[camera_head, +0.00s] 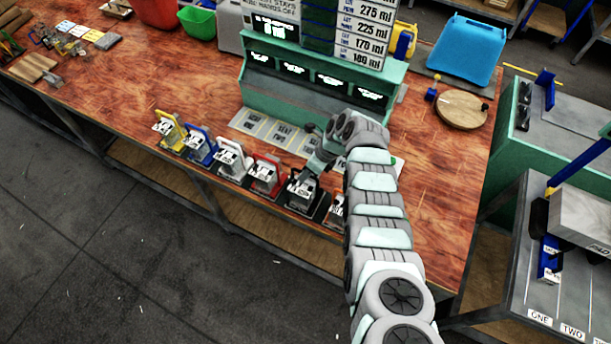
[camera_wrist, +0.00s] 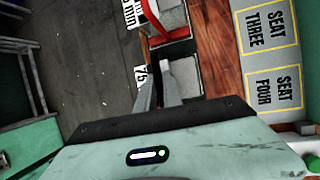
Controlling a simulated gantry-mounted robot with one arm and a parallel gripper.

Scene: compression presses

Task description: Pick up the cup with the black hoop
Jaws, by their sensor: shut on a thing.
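The cup with the black hoop (camera_head: 302,194) stands in the row along the table's front edge, to the right of the red one. My gripper (camera_head: 312,175) reaches down onto its upper part from behind and is shut on it. In the wrist view, my gripper's fingers (camera_wrist: 158,84) close in on the black-hooped cup (camera_wrist: 186,76), which is partly hidden by the fingers and the gripper body. I cannot tell whether the cup is lifted off its stand.
The cup with the red hoop (camera_head: 265,176) is close on the left; white, blue and yellow ones (camera_head: 168,131) follow. Another cup (camera_head: 335,211) is partly behind my arm on the right. The green press station (camera_head: 300,105) stands behind, with labelled seats (camera_head: 275,132) in front.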

